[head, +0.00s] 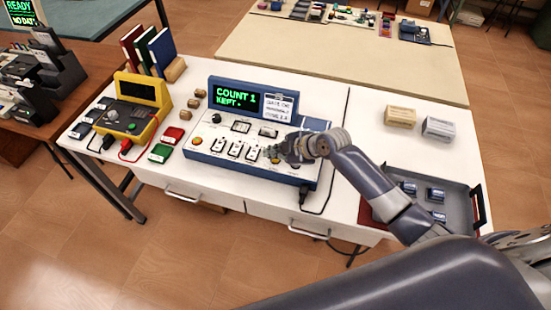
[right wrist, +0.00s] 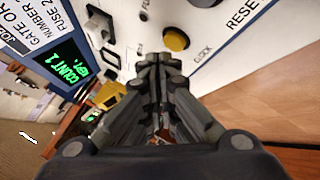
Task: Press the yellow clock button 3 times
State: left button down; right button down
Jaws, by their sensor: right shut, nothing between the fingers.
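The yellow clock button (right wrist: 176,38) is round, on the white panel beside the "CLOCK" label in the right wrist view. In the head view it shows as a small yellow spot (head: 276,161) by my fingertips. My right gripper (head: 271,153) is shut and empty over the front right of the blue-framed console (head: 222,156). In the right wrist view its fingertips (right wrist: 158,60) are close beside the button; I cannot tell whether they touch it. The green display (head: 235,98) reads "COUNT 1" and a "KEPT" line. My left gripper is not in view.
A yellow tester (head: 152,128) with cables stands left of the console. A grey tray (head: 457,202) with blue parts lies to the right. Two blocks (head: 400,117) sit at the back right.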

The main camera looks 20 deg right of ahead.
aim_at(275, 161)
jog(key=shift+f, duration=0.3)
jog(key=shift+f+b, duration=0.55)
jog(key=shift+b, duration=0.05)
dwell(0.5)
jog(key=shift+r, duration=0.1)
jog(key=shift+r+p, duration=0.75)
jog(key=shift+r, duration=0.1)
notch_tip(275, 161, up, 5)
jog(key=p, duration=0.4)
dwell(2.0)
